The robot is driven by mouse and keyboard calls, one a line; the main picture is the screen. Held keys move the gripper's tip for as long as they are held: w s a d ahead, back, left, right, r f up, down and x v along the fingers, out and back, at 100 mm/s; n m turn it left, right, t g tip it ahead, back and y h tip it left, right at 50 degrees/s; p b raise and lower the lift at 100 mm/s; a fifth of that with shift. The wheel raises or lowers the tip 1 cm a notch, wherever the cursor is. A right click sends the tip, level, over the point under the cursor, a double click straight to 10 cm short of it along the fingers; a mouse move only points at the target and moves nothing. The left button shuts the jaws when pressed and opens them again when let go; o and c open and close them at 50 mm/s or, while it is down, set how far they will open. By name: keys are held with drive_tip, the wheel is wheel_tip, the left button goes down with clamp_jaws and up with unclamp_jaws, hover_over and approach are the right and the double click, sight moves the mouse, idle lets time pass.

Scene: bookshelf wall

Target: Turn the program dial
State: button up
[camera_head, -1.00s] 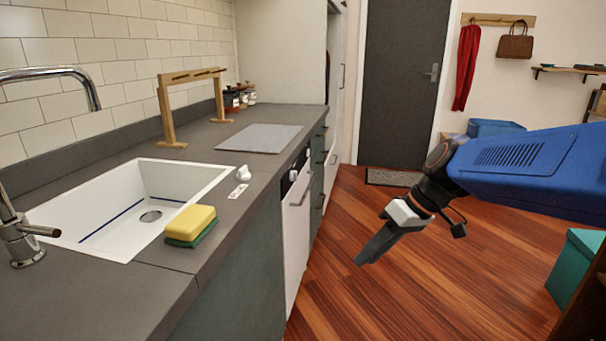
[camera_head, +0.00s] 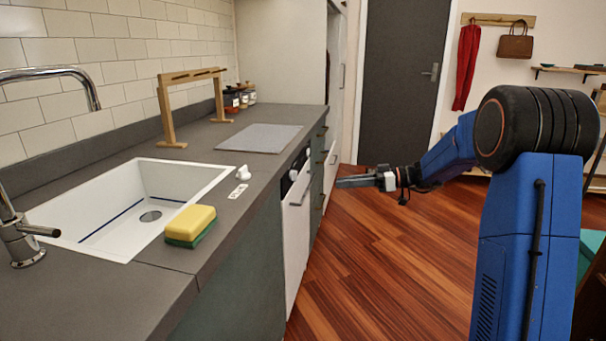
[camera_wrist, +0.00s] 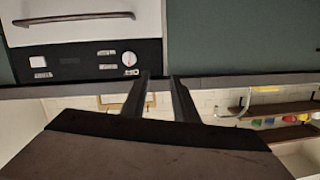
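The program dial (camera_wrist: 130,59) is a round white knob on the black control panel (camera_wrist: 85,62) of a white dishwasher (camera_head: 295,230). The wrist view shows this panel upside down, with the handle (camera_wrist: 75,19) above it. In the head view the dial shows as a small white spot (camera_head: 293,175) on the dishwasher's upper front. My gripper (camera_head: 338,183) points left toward the dishwasher front, apart from it. In the wrist view its two dark fingers (camera_wrist: 160,77) stand apart with nothing between them, and the dial lies just left of the fingertips.
The grey counter (camera_head: 215,260) runs along the left, its edge above the dishwasher. A white knob (camera_head: 243,173), a yellow and green sponge (camera_head: 190,225) and the sink (camera_head: 190,178) are on it. The wooden floor (camera_head: 380,270) in front is clear.

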drive_tip(key=n+t+y, duration=0.1)
drive_tip(key=t+y, duration=0.1)
approach(294, 176)
drive_tip(key=r+x, duration=0.1)
drive_tip(key=x, duration=0.6)
drive_tip(key=shift+w+d+r, duration=0.15)
drive_tip(key=shift+w+r, duration=0.05)
drive_tip(key=shift+r, duration=0.1)
clamp_jaws()
